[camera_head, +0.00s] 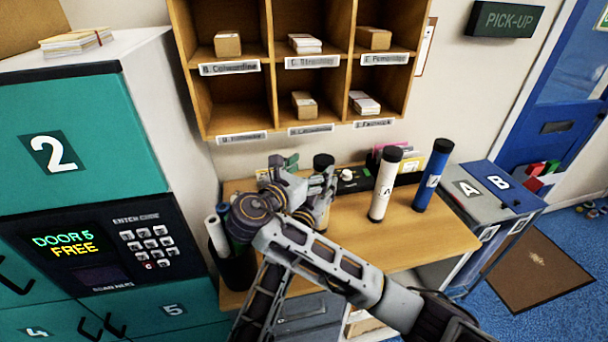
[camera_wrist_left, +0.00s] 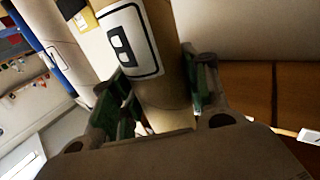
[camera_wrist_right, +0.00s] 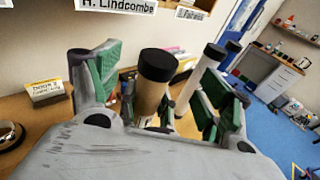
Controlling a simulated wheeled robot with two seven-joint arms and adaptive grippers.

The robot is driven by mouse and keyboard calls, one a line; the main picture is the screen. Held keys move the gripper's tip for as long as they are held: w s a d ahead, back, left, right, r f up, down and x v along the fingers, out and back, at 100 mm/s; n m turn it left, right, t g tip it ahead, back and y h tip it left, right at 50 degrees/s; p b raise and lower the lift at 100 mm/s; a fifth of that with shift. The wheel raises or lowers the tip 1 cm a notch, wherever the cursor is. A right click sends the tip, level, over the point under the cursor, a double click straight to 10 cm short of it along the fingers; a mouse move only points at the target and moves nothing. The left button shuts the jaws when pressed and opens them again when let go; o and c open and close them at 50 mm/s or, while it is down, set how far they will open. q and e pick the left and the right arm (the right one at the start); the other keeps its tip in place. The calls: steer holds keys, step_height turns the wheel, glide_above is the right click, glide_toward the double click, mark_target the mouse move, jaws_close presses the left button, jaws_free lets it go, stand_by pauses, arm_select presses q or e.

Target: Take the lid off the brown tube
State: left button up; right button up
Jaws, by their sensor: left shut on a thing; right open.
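The brown tube (camera_wrist_left: 168,75) stands upright and carries a black-framed label. Its black lid (camera_head: 323,160) is on top. My left gripper (camera_wrist_left: 158,92) is shut around the tube below the label; in the head view it is mostly hidden behind my right arm. My right gripper (camera_head: 306,172) is open at the upper part of the tube. In the right wrist view the lid (camera_wrist_right: 156,64) shows between the spread green-padded fingers, and I cannot tell whether they touch it.
A white tube (camera_head: 386,185) and a blue tube (camera_head: 433,175) stand to the right on the wooden desk (camera_head: 440,235). A dark bin (camera_head: 232,268) with rolls stands left, beside the teal lockers (camera_head: 90,130). Pigeonholes (camera_head: 270,70) hang above. The desk's right front is clear.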

mark_target(323, 160)
steer(key=shift+x, duration=3.85)
steer(key=c, duration=1.3)
steer(key=shift+o, duration=0.2)
steer(key=shift+r, duration=1.3)
steer(key=shift+r, duration=1.9)
arm_select(q)
steer(key=o, duration=1.5)
steer(key=shift+o, duration=0.2)
